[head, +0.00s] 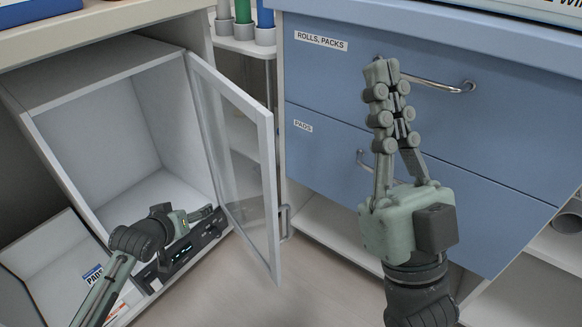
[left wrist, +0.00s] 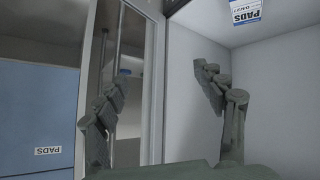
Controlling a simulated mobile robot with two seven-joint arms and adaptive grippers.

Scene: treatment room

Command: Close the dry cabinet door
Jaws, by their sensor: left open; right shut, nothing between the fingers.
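The dry cabinet (head: 95,70) is a pale box at the left of the head view. Its framed glass door (head: 271,190) stands wide open at the right of the opening, with a grey handle (head: 286,222) low on its free edge. My left gripper (head: 207,215) is open and low in front of the cabinet opening, on the inner side of the door. In the left wrist view one finger overlaps the door frame and glass; I cannot tell whether they touch. My right gripper (head: 381,68) is shut and empty, raised in front of the blue drawers, apart from the door.
Blue drawers (head: 420,150) with bar handles (head: 445,86) stand right of the door. A dark panel with small lights (head: 183,250) lies along the cabinet's lower front. The floor (head: 250,295) below the door is clear.

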